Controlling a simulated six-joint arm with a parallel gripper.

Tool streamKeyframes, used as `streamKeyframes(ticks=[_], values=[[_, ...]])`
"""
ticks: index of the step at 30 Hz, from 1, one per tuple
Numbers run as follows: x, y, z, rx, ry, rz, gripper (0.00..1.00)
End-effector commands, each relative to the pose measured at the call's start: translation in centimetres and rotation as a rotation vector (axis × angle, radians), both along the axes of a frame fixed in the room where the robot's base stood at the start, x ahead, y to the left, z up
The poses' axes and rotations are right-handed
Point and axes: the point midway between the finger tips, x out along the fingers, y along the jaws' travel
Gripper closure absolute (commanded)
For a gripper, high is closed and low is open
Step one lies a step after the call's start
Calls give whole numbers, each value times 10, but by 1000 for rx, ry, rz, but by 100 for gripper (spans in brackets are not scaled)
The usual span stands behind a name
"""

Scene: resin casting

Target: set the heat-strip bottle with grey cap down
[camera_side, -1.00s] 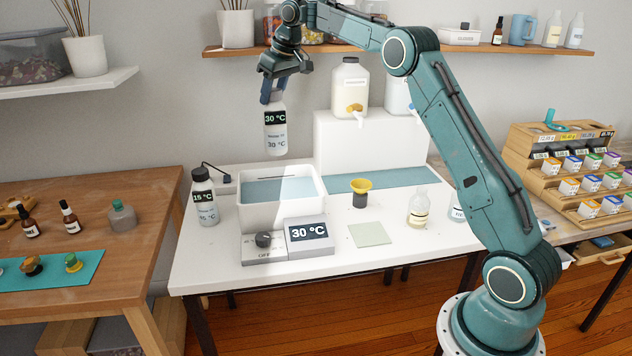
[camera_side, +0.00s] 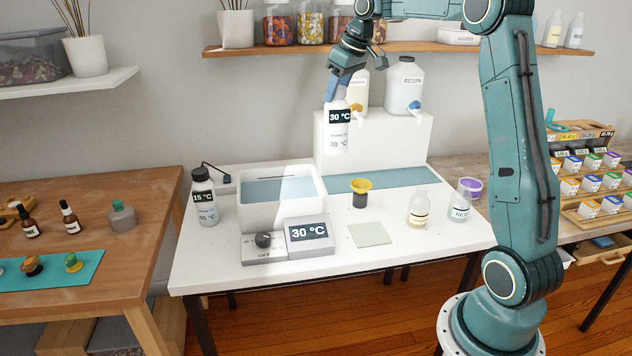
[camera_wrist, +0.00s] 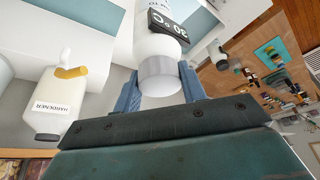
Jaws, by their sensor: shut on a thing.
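The heat-strip bottle with grey cap (camera_side: 339,127) is white with a black strip reading 30 °C. It hangs upright in the air in front of the white riser block, above the back of the white table. My gripper (camera_side: 339,88) is shut on its top from above. In the wrist view the bottle (camera_wrist: 157,48) and its grey cap (camera_wrist: 159,75) show between the two blue fingers of my gripper (camera_wrist: 160,88). A second strip bottle, with a black cap (camera_side: 204,197), stands at the table's left and reads 15 °C.
A white water bath (camera_side: 270,219) with a 30 °C display unit (camera_side: 309,236) stands left of centre. A yellow-and-black cup (camera_side: 360,193), a pale square pad (camera_side: 369,235) and two small bottles stand to the right. A blue-grey mat (camera_side: 400,178) lies clear at the back.

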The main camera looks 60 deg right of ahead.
Motion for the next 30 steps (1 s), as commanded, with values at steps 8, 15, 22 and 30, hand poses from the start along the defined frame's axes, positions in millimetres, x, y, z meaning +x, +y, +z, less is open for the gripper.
streamKeyframes(ticks=[8, 15, 22, 30], values=[[-64, -4, -3, 1, -6, -5, 100], [-105, 0, -10, 2, -11, -7, 100], [-121, 4, -15, 3, -13, -6, 100], [-122, 4, -18, 4, -13, -6, 100]])
